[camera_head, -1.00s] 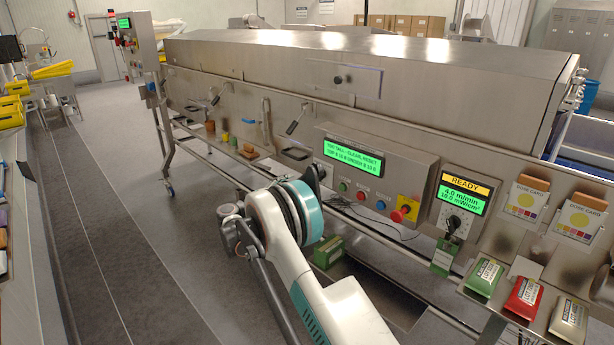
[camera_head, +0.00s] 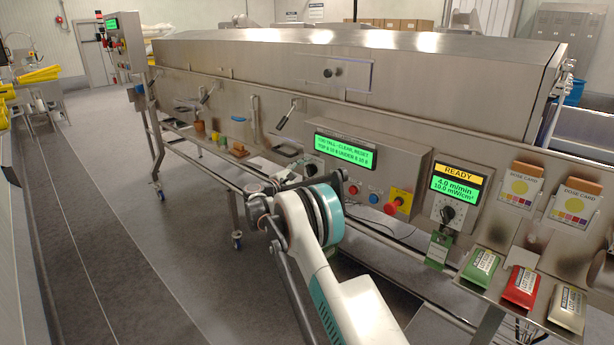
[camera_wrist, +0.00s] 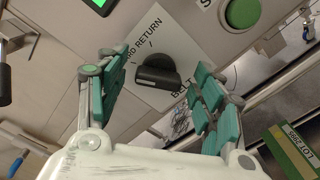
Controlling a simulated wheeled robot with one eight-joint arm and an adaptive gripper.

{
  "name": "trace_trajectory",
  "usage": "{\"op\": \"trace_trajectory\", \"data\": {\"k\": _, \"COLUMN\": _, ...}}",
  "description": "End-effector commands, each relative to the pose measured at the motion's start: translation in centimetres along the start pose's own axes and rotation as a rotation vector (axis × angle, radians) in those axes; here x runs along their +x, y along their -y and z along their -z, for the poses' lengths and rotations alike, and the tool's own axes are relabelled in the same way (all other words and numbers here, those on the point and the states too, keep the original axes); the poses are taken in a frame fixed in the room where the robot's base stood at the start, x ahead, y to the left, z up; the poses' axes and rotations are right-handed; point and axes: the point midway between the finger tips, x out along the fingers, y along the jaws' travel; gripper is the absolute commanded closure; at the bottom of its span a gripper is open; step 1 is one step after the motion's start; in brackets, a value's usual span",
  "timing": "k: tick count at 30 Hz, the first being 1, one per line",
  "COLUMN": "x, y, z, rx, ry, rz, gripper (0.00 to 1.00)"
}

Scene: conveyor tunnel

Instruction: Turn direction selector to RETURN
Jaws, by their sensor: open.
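The direction selector (camera_wrist: 157,70) is a black knob with a raised bar on a pale label plate, in the middle of the wrist view. The word RETURN is printed above it, part of another word shows to its left, and BELT is printed below right. I cannot tell which mark the bar points to. My gripper (camera_wrist: 160,64) is open, one teal-padded finger on each side of the knob. The knob lies between and beyond the fingertips; I see no contact. In the head view my arm hides most of the gripper.
A green button (camera_wrist: 241,12) is close by the right finger, and a lit green screen (camera_wrist: 98,3) is at the top. In the head view the control panel (camera_head: 415,160) carries a red emergency button (camera_head: 393,207). A black dial (camera_head: 447,214) sits further right. Dose cards (camera_head: 520,187) hang beyond.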

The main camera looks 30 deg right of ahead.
Motion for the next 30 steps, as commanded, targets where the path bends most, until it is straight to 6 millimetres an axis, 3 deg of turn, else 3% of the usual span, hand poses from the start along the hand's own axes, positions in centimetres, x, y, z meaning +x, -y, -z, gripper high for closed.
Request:
{"op": "trace_trajectory", "data": {"k": 9, "x": 0.25, "y": -0.03, "z": -0.02, "rx": 0.000, "ry": 0.000, "rz": 0.000, "gripper": 0.38}}
{"op": "trace_trajectory", "data": {"k": 15, "x": 0.24, "y": -0.02, "z": -0.02, "rx": 0.000, "ry": 0.000, "rz": 0.000, "gripper": 0.82}}
{"op": "trace_trajectory", "data": {"k": 30, "x": 0.26, "y": 0.04, "z": -0.01, "rx": 0.088, "ry": 0.000, "rz": 0.001, "gripper": 0.82}}
